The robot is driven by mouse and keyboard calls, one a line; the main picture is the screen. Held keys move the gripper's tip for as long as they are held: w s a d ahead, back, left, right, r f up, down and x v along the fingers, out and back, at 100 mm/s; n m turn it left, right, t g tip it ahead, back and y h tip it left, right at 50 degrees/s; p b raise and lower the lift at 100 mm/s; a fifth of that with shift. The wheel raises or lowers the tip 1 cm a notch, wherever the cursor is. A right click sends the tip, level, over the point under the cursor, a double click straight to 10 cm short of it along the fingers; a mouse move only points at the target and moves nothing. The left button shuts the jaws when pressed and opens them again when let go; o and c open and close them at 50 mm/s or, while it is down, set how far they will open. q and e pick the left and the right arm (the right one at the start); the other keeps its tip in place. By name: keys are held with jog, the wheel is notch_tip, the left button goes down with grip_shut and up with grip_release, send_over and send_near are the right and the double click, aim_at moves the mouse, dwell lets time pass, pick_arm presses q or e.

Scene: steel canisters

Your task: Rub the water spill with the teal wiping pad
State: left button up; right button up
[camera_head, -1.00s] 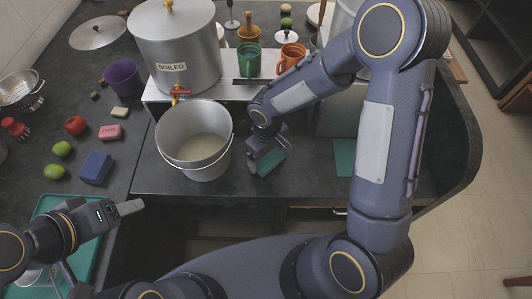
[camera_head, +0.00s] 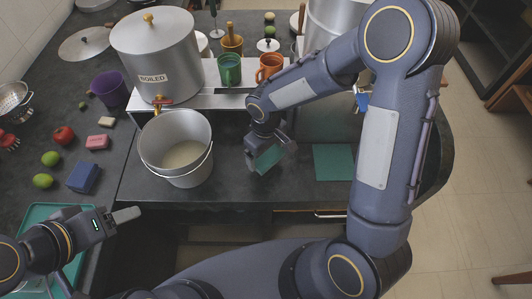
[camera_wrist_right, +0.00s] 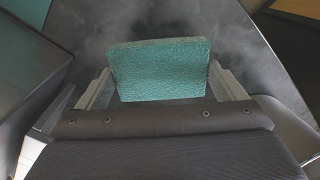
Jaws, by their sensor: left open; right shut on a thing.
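The teal wiping pad (camera_head: 267,160) is held in my right gripper (camera_head: 266,152), over the dark counter (camera_head: 230,188) to the right of the steel pail. In the right wrist view the pad (camera_wrist_right: 160,70) sits upright between the two fingers, which are shut on it. I cannot tell whether its lower edge touches the counter. I cannot clearly make out the water spill in either view. My left gripper (camera_head: 122,217) is open and empty at the lower left, beside the teal tray.
A steel pail (camera_head: 175,150) with pale liquid stands under the tap of a large boiler (camera_head: 165,55). A flat teal mat (camera_head: 333,162) lies right of my right gripper. Green (camera_head: 229,68) and orange (camera_head: 269,66) mugs stand on the shelf. A blue block (camera_head: 83,177) is at left.

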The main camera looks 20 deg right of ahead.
jog(key=shift+r+p, duration=1.1)
jog(key=shift+r, duration=0.75)
